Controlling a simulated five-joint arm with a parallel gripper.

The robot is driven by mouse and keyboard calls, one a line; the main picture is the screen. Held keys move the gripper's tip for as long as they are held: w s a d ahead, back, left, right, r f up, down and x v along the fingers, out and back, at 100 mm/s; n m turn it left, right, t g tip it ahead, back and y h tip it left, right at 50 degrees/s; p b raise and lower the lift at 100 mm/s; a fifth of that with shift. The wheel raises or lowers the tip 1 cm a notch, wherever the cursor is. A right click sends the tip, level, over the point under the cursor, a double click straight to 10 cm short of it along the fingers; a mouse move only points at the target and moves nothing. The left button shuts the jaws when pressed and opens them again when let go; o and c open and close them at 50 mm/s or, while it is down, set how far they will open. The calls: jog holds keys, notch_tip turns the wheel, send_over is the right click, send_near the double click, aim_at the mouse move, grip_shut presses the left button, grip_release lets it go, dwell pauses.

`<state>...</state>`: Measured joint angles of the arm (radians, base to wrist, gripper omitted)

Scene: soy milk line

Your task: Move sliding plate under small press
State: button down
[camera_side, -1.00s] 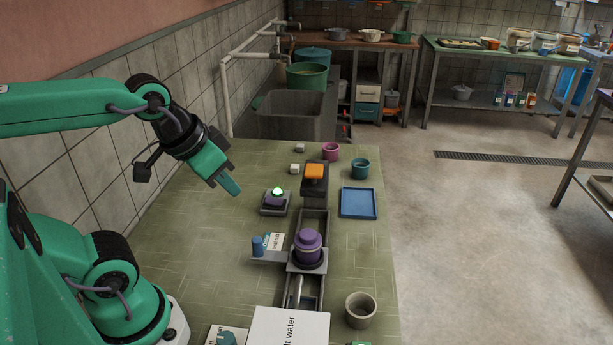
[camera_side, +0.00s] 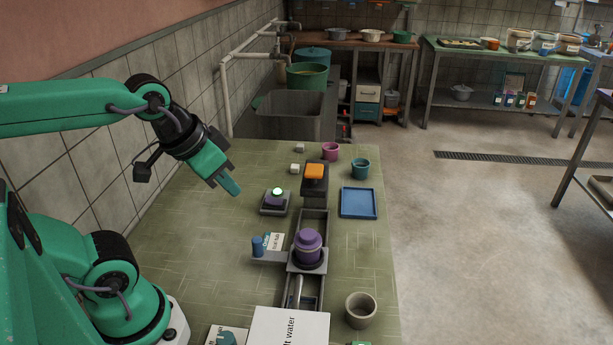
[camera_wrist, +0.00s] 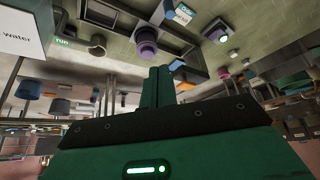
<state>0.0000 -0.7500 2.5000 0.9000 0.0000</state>
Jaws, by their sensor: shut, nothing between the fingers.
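The sliding plate (camera_side: 320,266) is a grey plate on a rail (camera_side: 314,222) in the middle of the table. A purple lidded pot (camera_side: 309,245) stands on it. A grey arm with a blue knob (camera_side: 257,246) sticks out to its left. The small press (camera_side: 314,187), dark with an orange top (camera_side: 315,171), stands at the far end of the rail, apart from the plate. My gripper (camera_side: 232,188) is shut and empty, in the air left of the press. In the wrist view my gripper (camera_wrist: 160,76) shows shut fingers, with the purple pot (camera_wrist: 147,36) beyond.
A button box with a lit green top (camera_side: 277,193) stands left of the press. A blue tray (camera_side: 358,203) and teal cup (camera_side: 360,169) are to the right. A grey cup (camera_side: 361,310) and white labelled box (camera_side: 290,332) are at the front.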

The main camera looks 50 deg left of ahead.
dwell(0.4)
jog(key=c, duration=1.3)
grip_release()
jog(key=shift+w, duration=0.1)
jog(key=shift+c, duration=0.2)
jog(key=shift+o, duration=0.4)
jog(key=shift+w+f, duration=0.1)
jog(key=g, duration=0.9)
send_near(258, 238)
jog(key=f, duration=0.2)
jog(key=shift+d+f+g, duration=0.1)
jog(key=shift+f+g, duration=0.5)
jog(key=shift+f, duration=0.15)
jog(key=shift+s+f, duration=0.1)
jog(key=shift+s, duration=0.1)
jog(key=shift+h, duration=0.3)
jog(key=shift+x, duration=3.75)
